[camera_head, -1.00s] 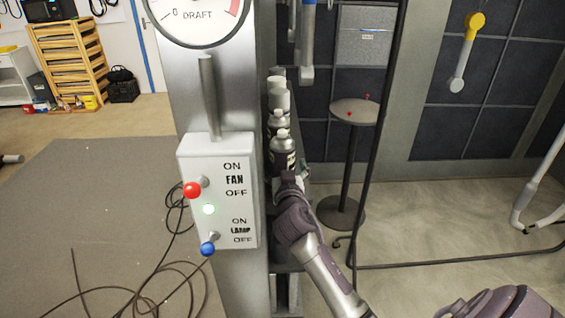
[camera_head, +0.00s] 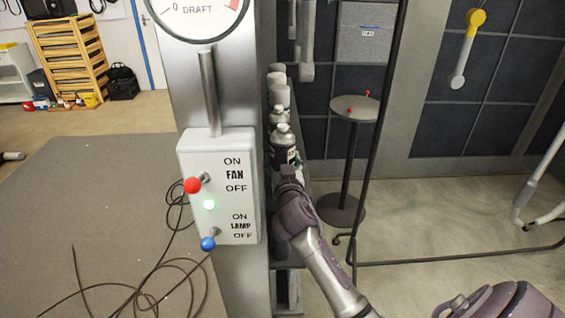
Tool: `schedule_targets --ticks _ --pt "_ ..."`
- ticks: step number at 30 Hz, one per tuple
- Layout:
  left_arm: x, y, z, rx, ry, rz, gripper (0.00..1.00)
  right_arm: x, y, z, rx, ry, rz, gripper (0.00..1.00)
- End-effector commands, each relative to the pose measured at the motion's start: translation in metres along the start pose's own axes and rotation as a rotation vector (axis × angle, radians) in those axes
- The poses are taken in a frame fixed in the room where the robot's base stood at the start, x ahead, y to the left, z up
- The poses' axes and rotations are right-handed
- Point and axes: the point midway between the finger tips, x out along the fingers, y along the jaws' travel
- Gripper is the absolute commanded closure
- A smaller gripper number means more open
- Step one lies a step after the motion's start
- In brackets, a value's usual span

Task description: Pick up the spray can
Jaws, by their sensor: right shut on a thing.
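A spray can (camera_head: 283,146) with a dark body and a light grey top stands upright at the front of a row of cans. The row is on a narrow shelf behind the control post. My right gripper (camera_head: 289,172) reaches up from the lower right and is shut on this front can. The gripper hides the can's lower part, and the fingers are mostly hidden too. More cans (camera_head: 278,95) stand close behind it. My left gripper does not show.
The metal post with the white switch box (camera_head: 217,190) stands directly left of the cans. A dark vertical pole (camera_head: 375,140) and a round stool (camera_head: 355,109) are to the right. Cables (camera_head: 150,285) lie on the floor at lower left.

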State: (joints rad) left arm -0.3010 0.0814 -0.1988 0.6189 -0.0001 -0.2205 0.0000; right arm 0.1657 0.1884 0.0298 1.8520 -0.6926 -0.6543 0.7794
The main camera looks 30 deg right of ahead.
Motion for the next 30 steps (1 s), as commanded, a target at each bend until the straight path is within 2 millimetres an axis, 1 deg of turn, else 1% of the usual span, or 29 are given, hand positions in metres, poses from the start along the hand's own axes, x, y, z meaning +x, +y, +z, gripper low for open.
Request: schedule_targets --ticks 5,7,9,12,18,21,24,30 --pt "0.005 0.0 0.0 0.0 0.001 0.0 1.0 0.0 0.0 -0.027 0.003 0.011 0.0 0.75" --pt "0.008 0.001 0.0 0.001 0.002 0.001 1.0 0.0 0.002 -0.04 0.003 0.011 -0.001 0.75" --pt "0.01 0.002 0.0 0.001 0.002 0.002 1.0 0.003 0.021 -0.047 -0.002 0.01 0.003 0.75" --pt "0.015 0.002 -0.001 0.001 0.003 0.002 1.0 0.007 0.044 -0.061 -0.003 0.01 0.003 0.75" --pt "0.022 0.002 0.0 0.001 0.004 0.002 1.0 0.013 0.084 -0.085 -0.004 0.008 0.002 0.75" --pt "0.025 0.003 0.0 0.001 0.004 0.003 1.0 0.015 0.098 -0.095 -0.003 0.008 0.001 0.75" --pt "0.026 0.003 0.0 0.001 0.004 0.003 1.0 0.017 0.108 -0.101 -0.003 0.007 0.0 0.75" --pt "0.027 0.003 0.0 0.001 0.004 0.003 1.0 0.018 0.115 -0.106 0.0 0.005 -0.001 0.75"
